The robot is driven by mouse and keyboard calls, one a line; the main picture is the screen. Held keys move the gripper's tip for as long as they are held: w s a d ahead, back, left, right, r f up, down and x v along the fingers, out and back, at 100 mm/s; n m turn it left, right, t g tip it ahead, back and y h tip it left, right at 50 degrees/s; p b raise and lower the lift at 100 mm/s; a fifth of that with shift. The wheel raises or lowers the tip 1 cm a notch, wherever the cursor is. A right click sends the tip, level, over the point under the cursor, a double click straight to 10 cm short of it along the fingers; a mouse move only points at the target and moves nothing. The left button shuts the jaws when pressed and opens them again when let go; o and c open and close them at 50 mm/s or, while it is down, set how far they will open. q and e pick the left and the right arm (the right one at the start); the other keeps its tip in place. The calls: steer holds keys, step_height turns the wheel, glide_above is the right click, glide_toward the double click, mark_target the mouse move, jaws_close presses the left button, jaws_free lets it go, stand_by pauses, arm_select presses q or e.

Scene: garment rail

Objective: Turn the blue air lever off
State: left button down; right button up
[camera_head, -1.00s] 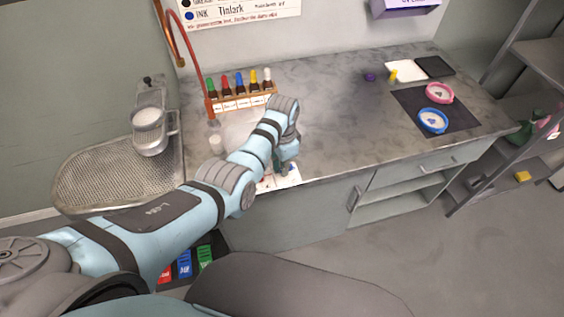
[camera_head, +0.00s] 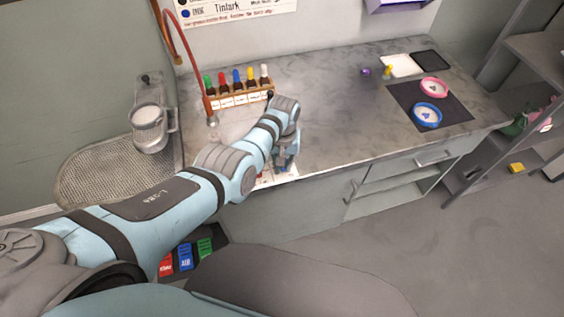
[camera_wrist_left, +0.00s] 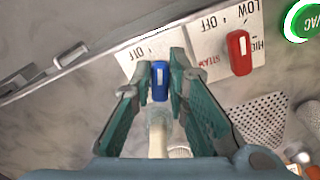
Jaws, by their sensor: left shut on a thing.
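The blue air lever (camera_wrist_left: 160,82) has a white stripe and stands on a white panel (camera_wrist_left: 196,46) in the left wrist view. The word OFF shows on the panel just beyond the lever and left of it. My left gripper (camera_wrist_left: 160,70) is shut on the blue lever, one finger on each side. In the head view my left gripper (camera_head: 284,168) points down at the bench's front edge and hides the lever. My right gripper is not in view.
A red steam lever (camera_wrist_left: 239,52) stands close beside the blue one, with a green VAC knob (camera_wrist_left: 302,21) further right. A rack of dropper bottles (camera_head: 240,97) stands behind. Pink (camera_head: 433,87) and blue (camera_head: 427,115) round dishes lie at the right. The middle of the bench is clear.

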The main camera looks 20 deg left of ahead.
arm_select(q)
steer(key=shift+w+d+r+n, duration=0.1)
steer(key=shift+n, duration=1)
steer(key=shift+w+d+n, duration=0.1)
steer(key=shift+n, duration=1)
steer(key=c, duration=1.6)
jaws_free()
steer(key=shift+o, duration=0.2)
step_height(320, 180, up, 12)
